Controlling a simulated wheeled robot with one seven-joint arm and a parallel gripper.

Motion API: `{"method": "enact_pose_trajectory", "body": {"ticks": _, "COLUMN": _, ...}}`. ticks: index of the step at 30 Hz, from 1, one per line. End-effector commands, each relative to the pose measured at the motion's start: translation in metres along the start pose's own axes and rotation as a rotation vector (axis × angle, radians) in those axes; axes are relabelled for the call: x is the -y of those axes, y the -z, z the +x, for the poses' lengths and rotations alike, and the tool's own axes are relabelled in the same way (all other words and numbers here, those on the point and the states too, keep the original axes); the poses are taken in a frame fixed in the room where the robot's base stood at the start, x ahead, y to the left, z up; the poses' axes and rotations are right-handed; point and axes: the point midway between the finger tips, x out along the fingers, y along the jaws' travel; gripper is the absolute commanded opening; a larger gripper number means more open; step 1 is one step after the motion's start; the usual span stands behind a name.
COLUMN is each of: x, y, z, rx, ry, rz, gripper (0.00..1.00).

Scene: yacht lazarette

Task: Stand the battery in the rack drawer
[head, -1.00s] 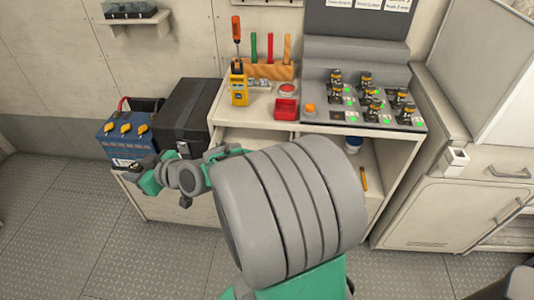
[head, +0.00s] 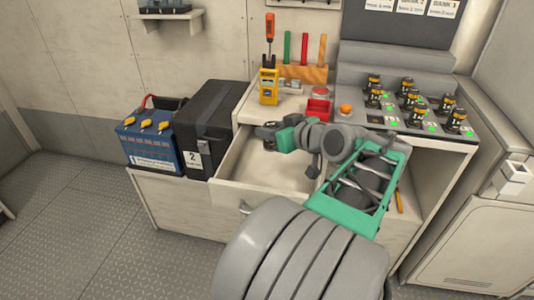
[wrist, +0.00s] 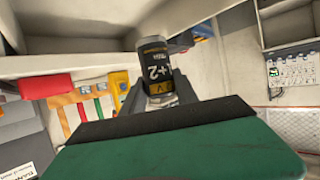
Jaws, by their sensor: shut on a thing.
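My gripper (head: 268,134) is over the back left of the open rack drawer (head: 232,196), beside the black box. In the head view the battery is mostly hidden by the gripper, with only a dark patch showing there. The bare drawer floor that I see is pale and empty. I cannot tell whether the battery touches the floor.
A black box (head: 206,128) and a blue battery case (head: 150,142) stand left of the drawer. A sloped panel (head: 400,118) with several dark, yellow-topped pieces is at right.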

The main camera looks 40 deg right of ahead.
Motion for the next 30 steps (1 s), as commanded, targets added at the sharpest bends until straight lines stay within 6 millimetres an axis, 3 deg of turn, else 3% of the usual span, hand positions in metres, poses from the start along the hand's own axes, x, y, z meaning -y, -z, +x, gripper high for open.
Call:
{"method": "enact_pose_trajectory", "body": {"ticks": 1, "x": -0.001, "y": -0.003, "z": 0.019, "rx": 0.0, "ry": 0.01, "rz": 0.0, "gripper": 0.0}}
{"method": "enact_pose_trajectory", "body": {"ticks": 6, "x": -0.016, "y": -0.011, "z": 0.069, "rx": 0.002, "ry": 0.007, "rz": 0.002, "gripper": 0.0}}
{"method": "enact_pose_trajectory", "body": {"ticks": 11, "x": -0.024, "y": -0.03, "z": 0.103, "rx": 0.001, "ry": 0.003, "rz": 0.002, "gripper": 0.0}}
{"method": "enact_pose_trajectory", "body": {"ticks": 17, "x": -0.029, "y": -0.04, "z": 0.123, "rx": 0.0, "ry": 0.001, "rz": 0.0, "gripper": 0.0}}
{"method": "enact_pose_trajectory", "body": {"ticks": 22, "x": -0.03, "y": -0.067, "z": 0.135, "rx": 0.0, "ry": 0.0, "rz": 0.0, "gripper": 0.0}}
{"method": "enact_pose_trajectory", "body": {"ticks": 30, "x": -0.03, "y": -0.068, "z": 0.135, "rx": -0.001, "ry": -0.001, "rz": -0.001, "gripper": 0.0}}
